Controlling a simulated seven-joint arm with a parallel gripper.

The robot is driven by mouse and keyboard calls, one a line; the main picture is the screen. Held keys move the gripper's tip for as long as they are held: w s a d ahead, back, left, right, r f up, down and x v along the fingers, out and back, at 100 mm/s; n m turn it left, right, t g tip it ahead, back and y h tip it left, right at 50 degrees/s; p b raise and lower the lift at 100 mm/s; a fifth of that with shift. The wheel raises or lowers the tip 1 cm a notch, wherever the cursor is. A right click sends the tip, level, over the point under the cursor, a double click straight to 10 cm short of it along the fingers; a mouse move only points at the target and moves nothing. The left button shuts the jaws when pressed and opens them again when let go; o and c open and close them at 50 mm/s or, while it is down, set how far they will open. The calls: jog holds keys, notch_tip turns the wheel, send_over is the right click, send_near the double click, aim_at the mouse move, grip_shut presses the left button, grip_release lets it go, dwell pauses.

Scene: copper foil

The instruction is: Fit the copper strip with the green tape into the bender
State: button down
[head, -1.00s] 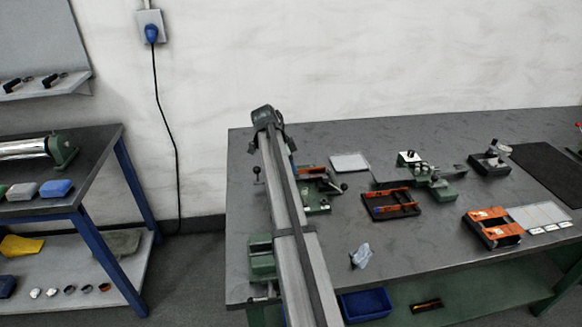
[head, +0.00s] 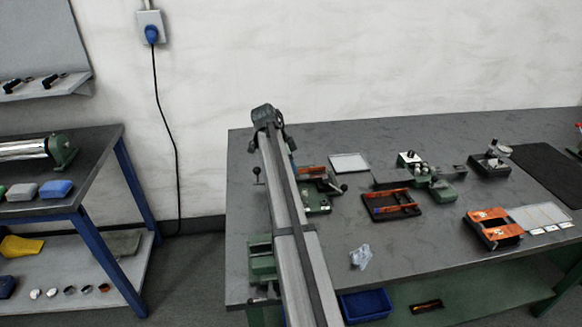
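A black tray (head: 376,213) on the bench holds copper-orange strips (head: 393,194) with small blue marks. No green tape can be made out at this size. A green device with black-knobbed levers (head: 320,205) stands just right of my arm, partly hidden by it; it looks like a bender. A copper-orange piece (head: 312,170) shows at its back. Another green device (head: 443,191) stands to the right, and I cannot tell for certain which is the bender.
A green vise (head: 261,262) sits at the bench's left edge. A crumpled clear scrap (head: 361,257) lies near the front. An orange-topped block (head: 494,227) and a pale panel (head: 540,215) are at right. A white plate (head: 349,162) lies behind. The front middle is mostly clear.

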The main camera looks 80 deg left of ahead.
jog(key=shift+f, duration=0.3)
dwell(0.5)
jog(key=shift+r, duration=0.3)
dwell(0.7)
jog(key=c, duration=1.7)
grip_release()
jog(key=shift+r, duration=0.35)
jog(key=shift+r, duration=1.15)
jog(key=o, duration=0.6)
jog(key=shift+r, duration=0.1)
